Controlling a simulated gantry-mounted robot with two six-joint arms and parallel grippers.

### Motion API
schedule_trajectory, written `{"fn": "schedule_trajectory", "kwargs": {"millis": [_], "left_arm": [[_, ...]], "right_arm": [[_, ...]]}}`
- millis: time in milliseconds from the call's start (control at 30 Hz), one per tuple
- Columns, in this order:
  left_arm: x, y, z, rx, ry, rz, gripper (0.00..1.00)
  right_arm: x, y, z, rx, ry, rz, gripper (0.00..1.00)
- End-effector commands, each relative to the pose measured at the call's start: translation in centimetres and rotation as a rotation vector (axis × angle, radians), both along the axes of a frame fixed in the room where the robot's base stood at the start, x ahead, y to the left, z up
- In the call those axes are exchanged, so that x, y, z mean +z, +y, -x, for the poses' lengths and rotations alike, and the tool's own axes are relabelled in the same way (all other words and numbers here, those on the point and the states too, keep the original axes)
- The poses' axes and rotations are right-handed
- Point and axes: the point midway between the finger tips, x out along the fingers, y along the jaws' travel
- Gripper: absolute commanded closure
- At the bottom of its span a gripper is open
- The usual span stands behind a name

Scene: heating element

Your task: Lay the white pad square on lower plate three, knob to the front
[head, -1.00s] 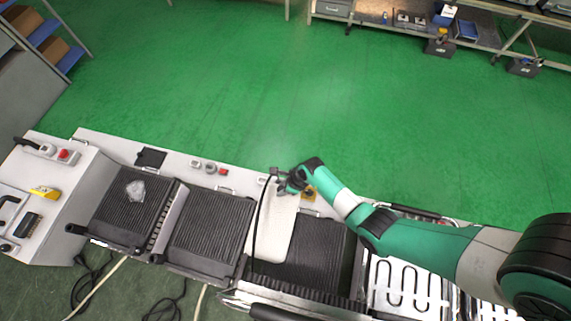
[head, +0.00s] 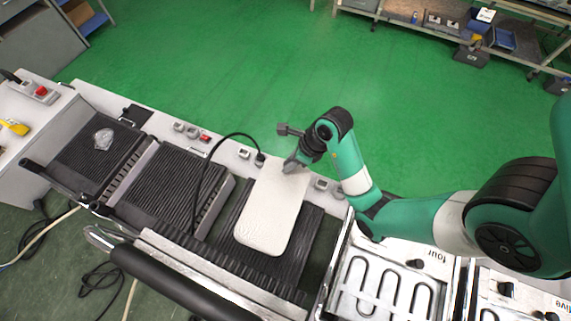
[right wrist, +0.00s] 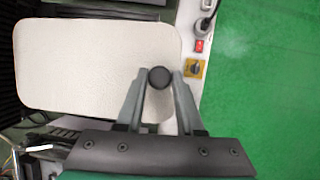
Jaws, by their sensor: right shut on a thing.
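The white pad (head: 272,210) is a rounded rectangle over lower plate three (head: 312,235), a dark ribbed plate showing on both sides of it. Its far end reaches over the white back panel. I cannot tell whether the pad touches the plate. My right gripper (head: 293,166) is at the pad's far end, away from the front handle. In the right wrist view, the fingers (right wrist: 158,90) are shut on the pad's black knob (right wrist: 158,78), and the pad (right wrist: 95,65) extends left from it. My left gripper is not in view.
A black cable (head: 215,150) arcs left of the pad to a plug on the back panel. A long black handle (head: 190,285) runs along the front. Plate four (head: 390,285), with metal coils, is right. Two ribbed plates, one bearing a clear lump (head: 103,138), are left.

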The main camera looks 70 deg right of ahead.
Motion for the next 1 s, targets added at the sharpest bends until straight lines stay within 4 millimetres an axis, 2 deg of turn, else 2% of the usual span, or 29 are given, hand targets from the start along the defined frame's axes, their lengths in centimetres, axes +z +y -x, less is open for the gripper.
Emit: {"fn": "schedule_trajectory", "kwargs": {"millis": [33,100,400,567,667,833,1000], "left_arm": [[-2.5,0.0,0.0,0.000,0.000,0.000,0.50],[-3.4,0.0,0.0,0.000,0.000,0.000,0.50],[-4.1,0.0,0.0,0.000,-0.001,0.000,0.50],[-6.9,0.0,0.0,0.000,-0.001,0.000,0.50],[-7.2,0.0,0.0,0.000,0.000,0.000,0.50],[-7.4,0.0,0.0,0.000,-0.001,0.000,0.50],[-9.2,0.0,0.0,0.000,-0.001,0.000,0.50]], "right_arm": [[-2.2,-0.6,0.3,-0.021,-0.003,-0.001,1.00],[-3.4,-1.2,0.8,-0.042,0.000,-0.005,1.00],[-4.3,-1.8,1.2,-0.063,-0.001,-0.011,1.00],[-7.6,-1.8,1.2,-0.062,0.001,-0.012,1.00],[-8.8,-1.7,1.2,-0.063,0.001,-0.013,1.00],[-9.5,-1.8,1.2,-0.061,0.000,-0.011,1.00],[-13.0,-1.7,1.2,-0.062,0.002,-0.012,1.00]]}}
